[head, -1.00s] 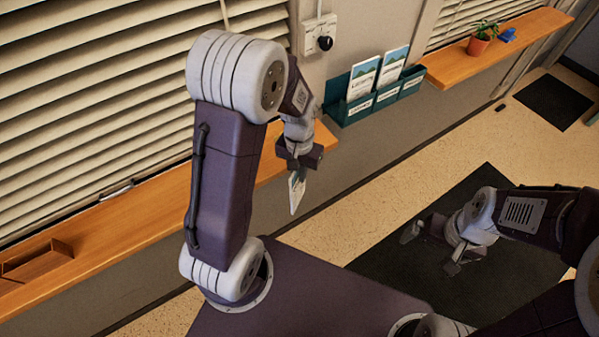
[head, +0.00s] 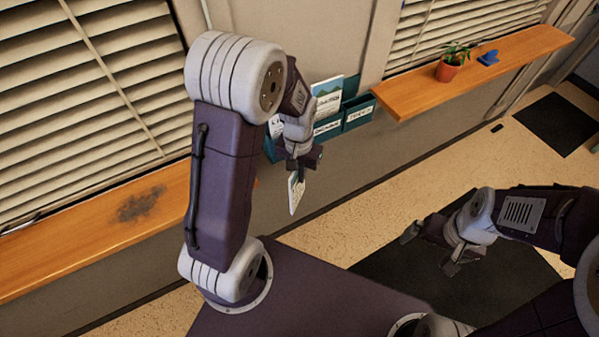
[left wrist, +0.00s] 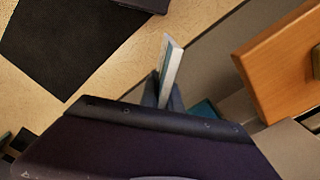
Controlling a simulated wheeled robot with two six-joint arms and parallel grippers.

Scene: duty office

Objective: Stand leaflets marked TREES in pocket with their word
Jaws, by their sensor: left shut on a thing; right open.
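My left gripper (head: 299,172) is shut on a thin pale leaflet (head: 296,192), which hangs below the fingers. The leaflet also shows edge-on in the left wrist view (left wrist: 171,72); its word cannot be read. The teal wall rack (head: 342,127) is behind the gripper, its left part hidden by my arm. A leaflet with a green and blue picture (head: 327,97) stands in the middle pocket; another is mostly hidden at left. The right pocket (head: 359,113) looks empty; its small label seems to read TREES. My right gripper (head: 449,262) is open and empty, low over the dark mat.
A wooden ledge (head: 430,88) with a potted plant (head: 447,68) and a blue object (head: 488,57) is right of the rack. Another ledge (head: 60,245) with a dark smudge runs along the left. Dark mats (head: 400,272) lie on the speckled floor.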

